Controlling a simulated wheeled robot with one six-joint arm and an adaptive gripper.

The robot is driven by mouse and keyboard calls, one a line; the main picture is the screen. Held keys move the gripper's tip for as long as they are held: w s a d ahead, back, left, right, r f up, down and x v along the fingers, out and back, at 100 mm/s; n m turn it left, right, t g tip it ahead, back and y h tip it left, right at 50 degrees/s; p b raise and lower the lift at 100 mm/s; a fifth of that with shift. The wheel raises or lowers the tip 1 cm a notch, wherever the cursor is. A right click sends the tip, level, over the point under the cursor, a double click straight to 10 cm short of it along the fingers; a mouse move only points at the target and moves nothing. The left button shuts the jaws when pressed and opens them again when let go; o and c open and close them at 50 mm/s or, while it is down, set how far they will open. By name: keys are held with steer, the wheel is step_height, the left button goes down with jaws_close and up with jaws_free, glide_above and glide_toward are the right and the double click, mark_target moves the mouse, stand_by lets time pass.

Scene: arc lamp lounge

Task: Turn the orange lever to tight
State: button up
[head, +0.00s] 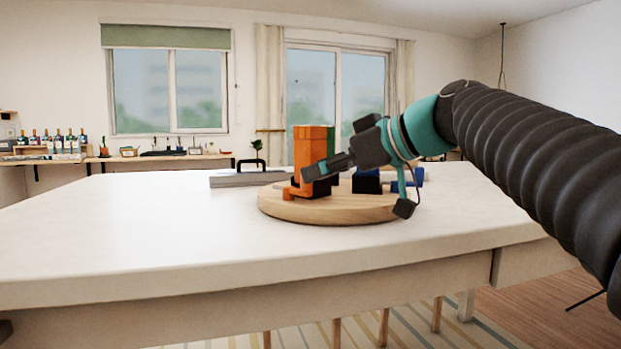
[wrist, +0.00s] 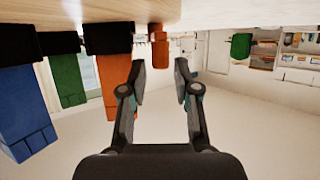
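A tall orange block (head: 311,148) stands upright on a round wooden board (head: 330,212). A smaller orange piece (head: 297,191) sits low at its left. In the wrist view, which looks upside down, the tall orange block (wrist: 117,70) hangs from a black base, and a small orange piece (wrist: 159,48) shows beyond the fingertips. I cannot tell which orange part is the lever, and no tight mark is readable. My gripper (head: 312,172) is close to the orange parts in the head view. In the wrist view my gripper (wrist: 160,80) has its fingers apart with nothing between them.
A blue block (wrist: 25,110) and a green block (wrist: 68,80) stand beside the orange one on the same board. A grey flat object (head: 246,180) lies behind the board. The white tabletop (head: 120,230) is clear at the left and front.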

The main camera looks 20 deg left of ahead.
steer(key=shift+x, duration=1.7)
jaws_close()
